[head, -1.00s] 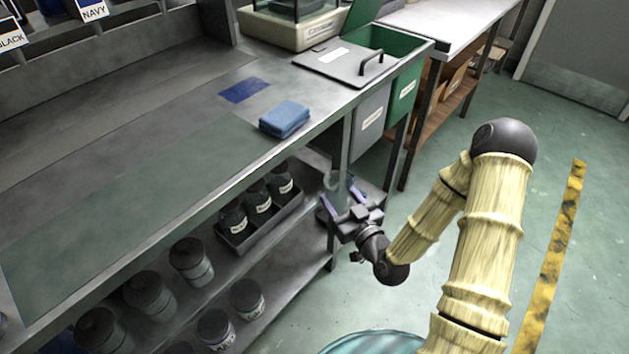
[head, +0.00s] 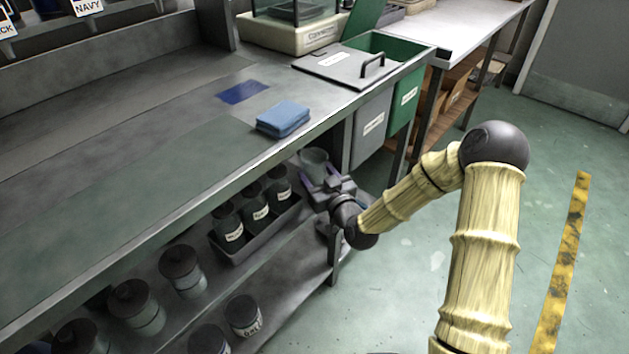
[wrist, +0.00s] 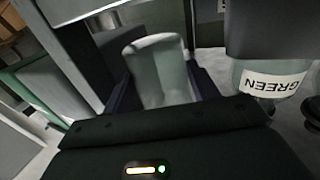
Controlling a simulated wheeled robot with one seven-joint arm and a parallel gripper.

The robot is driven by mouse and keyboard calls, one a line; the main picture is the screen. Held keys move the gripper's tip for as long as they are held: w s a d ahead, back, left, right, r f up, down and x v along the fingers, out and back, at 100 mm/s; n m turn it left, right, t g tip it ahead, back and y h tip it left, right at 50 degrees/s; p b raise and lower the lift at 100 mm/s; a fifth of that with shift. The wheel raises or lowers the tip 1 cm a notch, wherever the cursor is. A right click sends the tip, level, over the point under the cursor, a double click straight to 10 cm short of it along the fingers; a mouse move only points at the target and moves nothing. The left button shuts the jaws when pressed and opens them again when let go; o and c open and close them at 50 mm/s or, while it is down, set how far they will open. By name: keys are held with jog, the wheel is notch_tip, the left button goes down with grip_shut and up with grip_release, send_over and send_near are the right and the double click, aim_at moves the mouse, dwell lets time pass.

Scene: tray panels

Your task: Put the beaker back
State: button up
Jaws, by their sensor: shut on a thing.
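The beaker (head: 314,159) is a clear, greyish cup held under the bench top, at the right end of the shelf space. My gripper (head: 320,178) is shut on it, with a purple finger on either side. In the wrist view the beaker (wrist: 160,68) stands between the two dark fingers, its rim towards the top of the picture. I cannot tell whether its base touches the shelf (head: 300,262).
A tray (head: 262,228) of dark labelled bottles stands just left of my gripper. A jar labelled GREEN (wrist: 268,80) is close on the right in the wrist view. Bench edge (head: 225,172) lies above. Grey bin (head: 372,128) and green bin (head: 405,95) hang to the right.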

aim_at(315, 180)
jog(key=shift+w, duration=0.1)
jog(key=shift+w+a+f+b, duration=0.2)
jog(key=shift+w+f+b, duration=0.15)
jog(key=shift+f+b, duration=0.25)
jog(key=shift+w+a+f+b, duration=0.2)
jog(key=shift+w+f+b, duration=0.15)
jog(key=shift+f, duration=0.6)
jog(key=shift+f, duration=0.2)
jog(key=o, duration=1)
jog(key=shift+o, duration=0.2)
jog(key=shift+d, duration=0.1)
